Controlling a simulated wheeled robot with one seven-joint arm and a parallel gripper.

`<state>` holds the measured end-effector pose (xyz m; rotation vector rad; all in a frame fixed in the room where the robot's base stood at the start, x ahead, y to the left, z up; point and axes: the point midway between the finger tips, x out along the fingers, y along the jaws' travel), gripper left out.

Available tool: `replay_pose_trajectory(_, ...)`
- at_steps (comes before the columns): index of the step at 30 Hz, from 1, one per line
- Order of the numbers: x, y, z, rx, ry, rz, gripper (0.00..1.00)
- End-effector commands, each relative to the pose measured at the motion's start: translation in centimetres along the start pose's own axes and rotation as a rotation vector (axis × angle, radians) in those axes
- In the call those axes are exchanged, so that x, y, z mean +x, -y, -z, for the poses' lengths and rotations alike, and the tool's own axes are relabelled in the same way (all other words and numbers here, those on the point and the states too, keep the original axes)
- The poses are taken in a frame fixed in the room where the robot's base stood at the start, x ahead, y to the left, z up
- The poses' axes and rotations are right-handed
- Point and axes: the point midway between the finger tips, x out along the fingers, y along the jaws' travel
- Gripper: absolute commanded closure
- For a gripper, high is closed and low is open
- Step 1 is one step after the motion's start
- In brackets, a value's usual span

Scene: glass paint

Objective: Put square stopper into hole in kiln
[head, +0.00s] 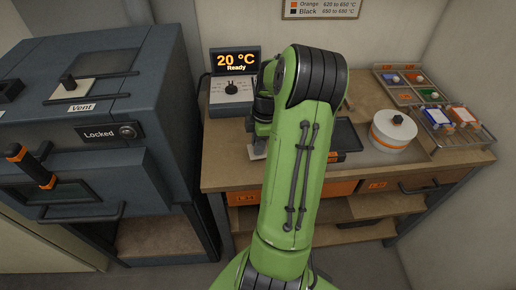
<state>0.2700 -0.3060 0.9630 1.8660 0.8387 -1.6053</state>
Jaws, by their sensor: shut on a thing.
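My gripper (260,130) is beside the bench's left part, mostly hidden behind my green arm. It is shut on a pale piece (257,150), which looks like the square stopper; only its edge shows below the fingers. The piece is low over the bench top, and I cannot tell whether it touches it. The blue-grey kiln (150,75) stands at the left. On its top, by the Vent label, a pale square plate with a black knob (70,88) sits in place. A dark square fitting (10,90) shows at the left edge; I cannot tell whether it is an open hole.
The kiln front has a Locked panel (110,132) and an orange-and-black handle (30,166). On the wooden bench (225,165) stand a 20 °C display (237,61), a control box (232,90), a round white pot (394,132) and paint trays (455,135) at right.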

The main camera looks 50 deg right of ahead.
Motion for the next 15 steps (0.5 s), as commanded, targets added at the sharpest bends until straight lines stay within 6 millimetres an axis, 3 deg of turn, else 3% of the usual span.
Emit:
replay_pose_trajectory(5, -1.7, -0.1, 0.2, -0.001, 0.003, -0.005, 1.00)
replay_pose_trajectory(12, -7.8, -0.1, 1.1, -0.001, 0.002, -0.006, 1.00)
replay_pose_trajectory(15, -9.3, -0.1, 1.4, -0.001, 0.001, -0.003, 1.00)
